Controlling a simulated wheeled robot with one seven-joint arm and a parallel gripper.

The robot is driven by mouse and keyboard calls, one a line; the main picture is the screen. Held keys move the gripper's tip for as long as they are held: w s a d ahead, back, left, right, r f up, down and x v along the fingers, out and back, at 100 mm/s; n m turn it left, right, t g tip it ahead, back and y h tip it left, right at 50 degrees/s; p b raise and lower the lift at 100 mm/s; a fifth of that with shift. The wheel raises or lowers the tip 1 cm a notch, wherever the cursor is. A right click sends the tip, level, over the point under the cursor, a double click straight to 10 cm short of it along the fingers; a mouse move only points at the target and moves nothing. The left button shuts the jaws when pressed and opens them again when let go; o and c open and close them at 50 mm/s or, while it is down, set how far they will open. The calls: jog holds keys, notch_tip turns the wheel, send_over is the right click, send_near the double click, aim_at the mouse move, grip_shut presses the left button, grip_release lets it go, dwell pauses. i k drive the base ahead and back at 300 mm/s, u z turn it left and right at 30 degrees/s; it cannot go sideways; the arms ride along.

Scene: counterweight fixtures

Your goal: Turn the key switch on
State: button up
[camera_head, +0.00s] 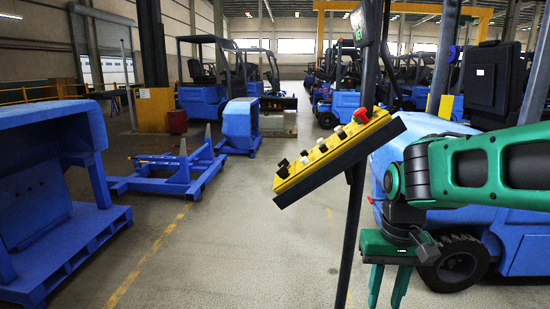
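A yellow control panel (325,157) with a dark edge stands tilted on a dark post in the middle of the head view. A red button (361,115) sits at its upper right end. Several small black and white knobs run along its face down to the lower left. Which of them is the key switch is too small to tell. My gripper (388,298) is green and points down, to the lower right of the panel and apart from it. A gap shows between its two fingers and nothing is seen between them. The fingertips are near the bottom edge of the picture.
A dark post (354,240) carries the panel, just left of my gripper. A blue forklift (520,245) stands close behind my arm on the right. Blue steel frames (165,175) lie at the left. The grey floor (240,240) left of the post is clear.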

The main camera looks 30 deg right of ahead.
aim_at(284, 163)
jog(key=u, duration=0.25)
jog(key=i, duration=0.9)
jog(key=u, duration=0.45)
